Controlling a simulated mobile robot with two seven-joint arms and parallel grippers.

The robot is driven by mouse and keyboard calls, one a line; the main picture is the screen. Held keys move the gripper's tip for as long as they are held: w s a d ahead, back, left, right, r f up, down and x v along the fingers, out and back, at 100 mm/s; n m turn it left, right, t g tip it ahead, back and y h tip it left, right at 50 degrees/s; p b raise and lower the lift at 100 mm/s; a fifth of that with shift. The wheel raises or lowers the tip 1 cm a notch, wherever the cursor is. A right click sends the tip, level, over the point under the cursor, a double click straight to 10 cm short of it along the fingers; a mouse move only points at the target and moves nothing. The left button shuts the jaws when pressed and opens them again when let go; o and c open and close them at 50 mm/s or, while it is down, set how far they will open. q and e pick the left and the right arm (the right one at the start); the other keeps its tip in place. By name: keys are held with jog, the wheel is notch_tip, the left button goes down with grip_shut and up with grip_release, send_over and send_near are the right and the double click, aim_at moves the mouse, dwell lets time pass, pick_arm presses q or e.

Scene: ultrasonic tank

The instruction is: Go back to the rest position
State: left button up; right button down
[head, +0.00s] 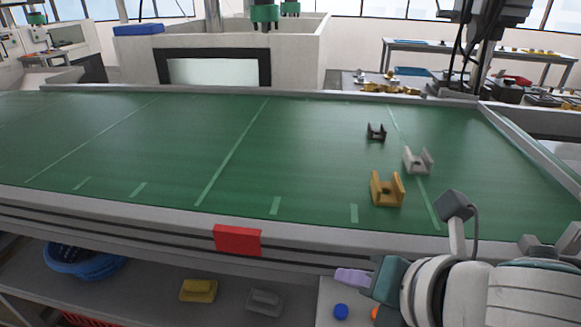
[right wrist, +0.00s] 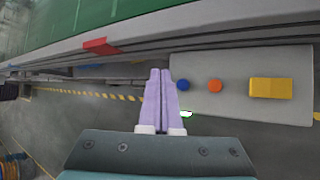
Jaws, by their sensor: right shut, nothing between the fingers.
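My right gripper (head: 352,277) is low at the right in the head view, in front of the green-topped table's front edge. Its lilac fingers are together and empty; they also show in the right wrist view (right wrist: 160,95), pointing toward the table's edge rail. The gripper touches no object. My left gripper is in neither view.
The green table (head: 150,150) carries a yellow block (head: 387,190), a grey block (head: 417,161) and a small black block (head: 376,132). A red plate (head: 237,240) is on its front rail. A grey panel (right wrist: 300,65) has blue and orange buttons beside the gripper.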

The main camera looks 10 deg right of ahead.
jog(key=s+a+r+m, duration=0.3)
jog(key=s+m, duration=0.2)
jog(key=m, duration=0.3)
jog(key=s+d+r+m+g+h+p, duration=0.1)
jog(key=s+d+r+m+g+h, duration=0.15)
jog(key=s+d+m, duration=0.55)
jog(key=s+d+r+m+g+h+p, duration=0.1)
jog(key=s+d+m+g, duration=0.15)
jog(key=s+m, duration=0.7)
jog(key=w+r+m+p, duration=0.3)
jog(key=r+p, duration=3.4)
jog(key=p, duration=0.1)
jog(key=shift+w+a+r, duration=0.15)
jog(key=shift+a+r, duration=0.2)
jog(key=shift+y, duration=0.25)
